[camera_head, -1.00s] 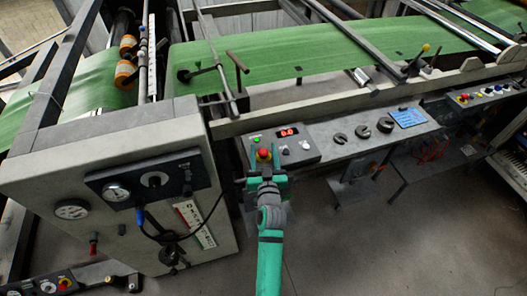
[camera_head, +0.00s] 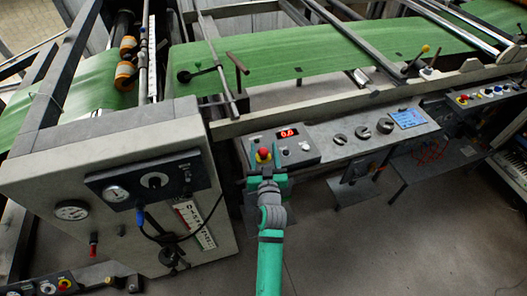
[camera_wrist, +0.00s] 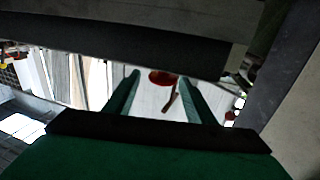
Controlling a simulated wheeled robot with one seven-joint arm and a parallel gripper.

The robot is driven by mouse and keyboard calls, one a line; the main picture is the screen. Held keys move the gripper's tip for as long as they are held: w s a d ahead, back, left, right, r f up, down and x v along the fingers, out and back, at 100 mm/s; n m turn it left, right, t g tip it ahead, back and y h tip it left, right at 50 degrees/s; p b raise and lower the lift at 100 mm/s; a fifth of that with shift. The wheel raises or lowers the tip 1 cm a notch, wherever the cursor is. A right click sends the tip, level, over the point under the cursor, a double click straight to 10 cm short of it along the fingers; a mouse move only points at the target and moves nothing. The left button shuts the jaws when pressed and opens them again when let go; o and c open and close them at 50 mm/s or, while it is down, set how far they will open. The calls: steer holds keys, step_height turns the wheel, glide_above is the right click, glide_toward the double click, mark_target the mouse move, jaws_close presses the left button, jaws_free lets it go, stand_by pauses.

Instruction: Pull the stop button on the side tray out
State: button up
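The stop button (camera_head: 263,154), a red mushroom head on a yellow collar, stands on the tray (camera_head: 350,150) with the control box and red digital display. My gripper (camera_head: 266,179) is just below and in front of it in the head view. In the wrist view, two green fingers stand apart, with a red round shape (camera_wrist: 162,77) at the gap between their tips. It looks like the button head, beyond or between the tips; I cannot tell whether they touch it. The fingers are open, and nothing is seen clamped. The fingertips are hard to make out in the head view.
A grey machine cabinet (camera_head: 120,170) with gauges and a hanging cable stands close left. Black knobs (camera_head: 362,132) and a blue label lie right on the tray. Other red buttons sit at the lower left (camera_head: 64,284) and far right (camera_head: 462,99). Floor in front is clear.

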steer(key=shift+s+f, duration=0.1)
steer(key=shift+s, duration=0.6)
steer(key=s, duration=0.9)
steer(key=shift+s+d, duration=0.25)
steer(key=shift+d, duration=0.2)
steer(key=s+d+f+g+h, duration=0.1)
steer(key=s+f, duration=0.2)
steer(key=s, duration=0.7)
steer(key=s+f+h, duration=0.1)
steer(key=s+f, duration=0.2)
steer(key=s, duration=0.6)
steer(key=s+a+r, duration=0.1)
steer(key=s+r, duration=0.1)
steer(key=s, duration=0.7)
steer(key=s+a+r+m+g, duration=0.1)
steer(key=s+r, duration=0.1)
steer(key=s, duration=0.7)
steer(key=shift+r+g, duration=0.2)
steer(key=shift+g, duration=0.1)
